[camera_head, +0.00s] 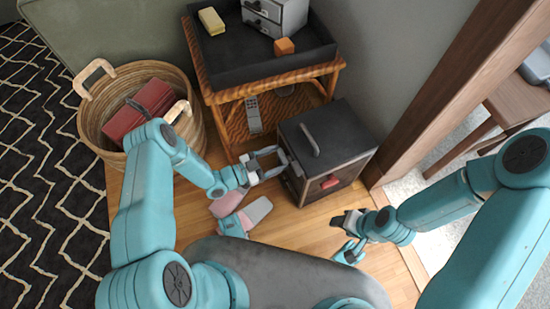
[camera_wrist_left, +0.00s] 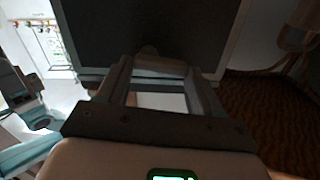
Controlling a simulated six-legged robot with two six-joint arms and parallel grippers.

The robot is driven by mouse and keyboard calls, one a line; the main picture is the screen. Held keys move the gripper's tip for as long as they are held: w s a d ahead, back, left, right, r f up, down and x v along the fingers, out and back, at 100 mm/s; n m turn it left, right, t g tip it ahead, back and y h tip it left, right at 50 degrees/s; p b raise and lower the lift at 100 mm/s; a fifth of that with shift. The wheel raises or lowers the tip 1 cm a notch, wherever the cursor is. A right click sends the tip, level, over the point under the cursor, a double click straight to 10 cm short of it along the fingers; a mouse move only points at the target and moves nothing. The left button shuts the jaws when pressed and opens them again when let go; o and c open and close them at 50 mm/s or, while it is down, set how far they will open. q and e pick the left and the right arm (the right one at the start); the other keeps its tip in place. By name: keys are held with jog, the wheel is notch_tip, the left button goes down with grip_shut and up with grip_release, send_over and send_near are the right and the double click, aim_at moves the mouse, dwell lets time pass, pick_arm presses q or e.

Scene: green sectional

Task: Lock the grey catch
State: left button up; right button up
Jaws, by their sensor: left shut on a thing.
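A dark box (camera_head: 326,137) with a bar handle on its lid stands on the wooden floor. A red catch (camera_head: 330,182) is on its front face. The grey catch (camera_head: 296,168) shows small at the box's left side, partly hidden by my left gripper (camera_head: 280,161). That gripper reaches in from the left and is shut on the grey catch. In the left wrist view, a dull knob-like part (camera_wrist_left: 148,52) lies between the fingertips against the dark panel. My right gripper (camera_head: 343,225) is apart from the box, low on the right; its jaw gap is unclear.
A wooden side table (camera_head: 210,95) holds a yellow block (camera_head: 211,21), an orange cube (camera_head: 284,46) and a grey drawer unit (camera_head: 290,14). A wicker basket (camera_head: 92,122) with a red item stands left. Slippers (camera_head: 230,203) lie near my left gripper. A wooden post (camera_head: 440,90) rises right.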

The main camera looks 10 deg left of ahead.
pick_arm(q)
jog(key=shift+s+d+r+m, duration=0.1)
jog(key=shift+s+d+m, duration=0.15)
jog(key=shift+m, duration=2.5)
jog(key=shift+s+d+r+m, duration=0.15)
jog(key=shift+s+m, duration=0.15)
jog(key=shift+m, duration=2.5)
jog(key=shift+s+d+r+m, duration=0.15)
jog(key=shift+s+m, duration=0.1)
jog(key=shift+m, duration=2.5)
pick_arm(e)
jog(key=shift+r, duration=0.1)
pick_arm(q)
jog(key=shift+f, duration=0.1)
pick_arm(e)
jog(key=shift+s, duration=0.1)
pick_arm(q)
jog(key=o, duration=1.1)
jog(key=shift+c, duration=0.2)
jog(key=p+v, duration=0.3)
jog(key=v, duration=1.3)
pick_arm(e)
jog(key=r, duration=0.1)
jog(key=s+r, duration=0.1)
jog(key=r, duration=0.1)
jog(key=shift+s+a+g, duration=0.15)
jog(key=shift+a+g, duration=0.1)
jog(key=shift+g, duration=0.05)
